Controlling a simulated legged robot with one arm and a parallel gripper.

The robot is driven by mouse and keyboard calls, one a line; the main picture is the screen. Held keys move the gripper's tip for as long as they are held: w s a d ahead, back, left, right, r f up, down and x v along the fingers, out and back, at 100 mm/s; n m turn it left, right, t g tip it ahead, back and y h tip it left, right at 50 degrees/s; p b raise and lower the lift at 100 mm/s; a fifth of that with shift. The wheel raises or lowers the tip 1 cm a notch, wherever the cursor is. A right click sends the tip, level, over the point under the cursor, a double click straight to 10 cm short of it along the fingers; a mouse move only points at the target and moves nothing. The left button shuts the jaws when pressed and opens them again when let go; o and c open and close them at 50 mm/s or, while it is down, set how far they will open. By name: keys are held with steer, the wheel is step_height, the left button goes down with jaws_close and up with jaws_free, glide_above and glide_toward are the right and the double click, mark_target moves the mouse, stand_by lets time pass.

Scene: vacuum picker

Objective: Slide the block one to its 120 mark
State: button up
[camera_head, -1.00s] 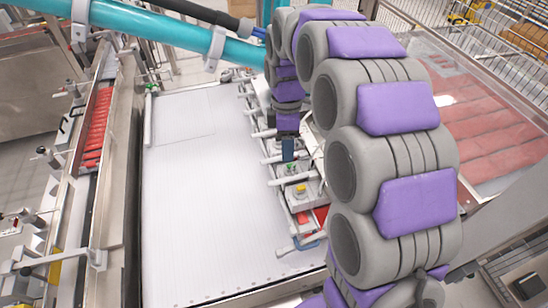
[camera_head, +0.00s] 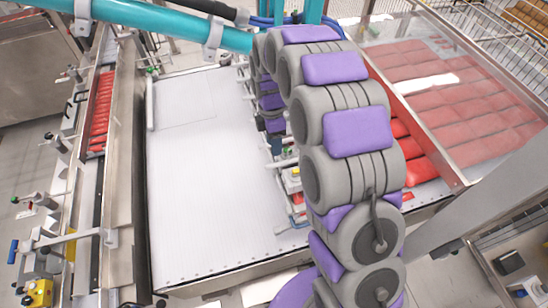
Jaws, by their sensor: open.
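My gripper (camera_head: 275,142), small and dark, hangs at the end of my purple and grey arm above the right edge of the white conveyor bed. My arm partly hides it, and its jaws are open. Just below it, a small block with a yellow knob (camera_head: 295,172) sits on the guide rail along that edge. My arm covers much of this rail and its fittings. I cannot tell whether this block is block one. No scale or 120 mark is legible. I cannot tell whether my gripper touches anything.
The white conveyor bed (camera_head: 200,200) is clear. Another machine (camera_head: 125,200) with a row of red packs (camera_head: 100,100) and a yellow block (camera_head: 40,292) stands at left. Reddish packs (camera_head: 480,90) lie under a clear cover at right. A teal tube (camera_head: 160,20) crosses the top.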

mark_target(274, 164)
steer(key=f, duration=0.3)
steer(key=s+f+p, duration=0.1)
steer(key=f, duration=0.2)
steer(key=shift+s+a+f, duration=0.15)
steer(key=shift+f, duration=0.2)
steer(key=shift+s+a+f, duration=0.1)
steer(key=shift+a+f, duration=0.1)
steer(key=shift+f, duration=0.2)
steer(key=shift+d, duration=0.45)
steer(key=shift+c, duration=0.5)
jaws_close()
